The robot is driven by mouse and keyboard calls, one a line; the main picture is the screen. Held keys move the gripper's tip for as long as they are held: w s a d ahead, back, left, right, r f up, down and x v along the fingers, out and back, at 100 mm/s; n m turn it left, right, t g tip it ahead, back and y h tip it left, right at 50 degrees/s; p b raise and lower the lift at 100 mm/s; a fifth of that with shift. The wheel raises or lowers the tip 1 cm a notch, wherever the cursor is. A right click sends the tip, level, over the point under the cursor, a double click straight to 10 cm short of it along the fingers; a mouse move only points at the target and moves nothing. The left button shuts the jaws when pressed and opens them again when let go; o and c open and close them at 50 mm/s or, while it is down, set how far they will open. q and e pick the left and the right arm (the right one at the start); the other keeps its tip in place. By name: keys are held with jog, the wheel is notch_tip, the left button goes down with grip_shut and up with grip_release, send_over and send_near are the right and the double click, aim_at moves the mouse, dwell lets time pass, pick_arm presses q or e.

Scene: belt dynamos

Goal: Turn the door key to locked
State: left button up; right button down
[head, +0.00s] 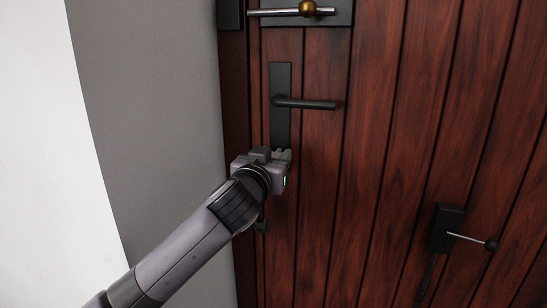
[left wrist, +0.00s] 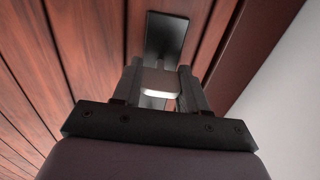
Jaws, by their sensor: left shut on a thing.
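A dark red-brown plank door (head: 370,130) fills most of the head view. A black lock plate (head: 281,124) with a black lever handle (head: 305,103) is fixed near its left edge; the lever points right, level. My left gripper (head: 283,157) is at the lower end of this plate and covers the key in the head view. In the left wrist view its fingers (left wrist: 160,88) are shut on the sides of a pale grey key (left wrist: 158,80), in front of the black plate (left wrist: 168,38). The key's turn angle is hard to tell. My right gripper is not in view.
Above the handle is a bolt with a brass knob (head: 307,8) on a metal bar. A black box with a thin lever (head: 467,238) sits at the lower right of the door. A grey wall (head: 150,90) stands to the left.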

pick_arm(q)
jog(key=m+p, duration=0.3)
jog(key=m, duration=0.2)
jog(key=shift+r+p, duration=0.15)
jog(key=shift+p, duration=0.15)
jog(key=m+p, duration=0.1)
jog(key=m, duration=0.3)
jog(key=shift+p, duration=0.4)
jog(key=m, duration=0.3)
jog(key=shift+m, duration=0.3)
jog(key=m, duration=0.5)
jog(key=shift+f, duration=0.2)
jog(key=shift+m, duration=0.3)
jog(key=o, duration=1.1)
jog(key=shift+c, duration=0.2)
jog(key=shift+s, duration=0.1)
